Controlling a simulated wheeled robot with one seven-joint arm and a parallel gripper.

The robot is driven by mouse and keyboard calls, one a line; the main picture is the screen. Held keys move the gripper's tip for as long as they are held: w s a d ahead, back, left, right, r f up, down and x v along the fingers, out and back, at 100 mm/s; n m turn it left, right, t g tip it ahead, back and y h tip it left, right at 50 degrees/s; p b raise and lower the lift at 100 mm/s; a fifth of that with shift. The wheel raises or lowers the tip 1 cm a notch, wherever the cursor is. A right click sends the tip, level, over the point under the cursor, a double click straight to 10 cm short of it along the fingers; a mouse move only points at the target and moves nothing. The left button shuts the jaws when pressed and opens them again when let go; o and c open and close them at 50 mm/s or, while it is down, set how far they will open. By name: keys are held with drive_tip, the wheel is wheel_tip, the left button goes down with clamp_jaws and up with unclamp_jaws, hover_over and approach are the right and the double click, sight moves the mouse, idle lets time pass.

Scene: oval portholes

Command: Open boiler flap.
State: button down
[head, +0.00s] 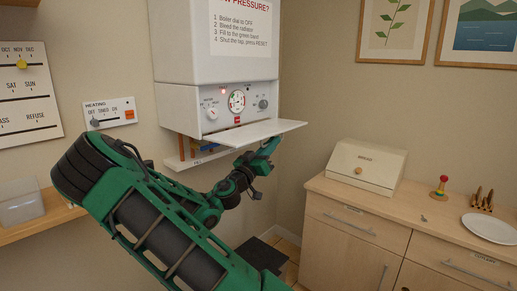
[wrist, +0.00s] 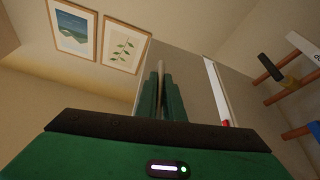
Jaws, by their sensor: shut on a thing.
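The white boiler (head: 215,45) hangs on the wall in the head view. Its flap (head: 240,134) is hinged down and stands out nearly level below the control panel, which is uncovered. My gripper (head: 270,148) is at the flap's right end, shut on its edge. The flap partly hides the fingertips in the head view. In the wrist view the two green fingers of my gripper (wrist: 160,97) stand close together with a thin pale edge between them.
The panel shows a round gauge (head: 237,101), a left dial (head: 212,114) and a right knob (head: 263,104). Pipes (head: 187,148) run below the boiler. A wooden cabinet (head: 350,205) with a cream bread box (head: 366,165) stands to the right.

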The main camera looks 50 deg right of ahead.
drive_tip(key=shift+w+a+r, duration=0.1)
drive_tip(key=shift+w+r, duration=0.1)
drive_tip(key=shift+r, duration=0.6)
drive_tip(key=c, duration=1.9)
unclamp_jaws()
drive_tip(key=shift+f, duration=0.1)
drive_tip(key=shift+s, duration=0.15)
drive_tip(key=v, duration=1)
drive_tip(key=shift+a+f, duration=0.2)
drive_tip(key=shift+a, duration=0.15)
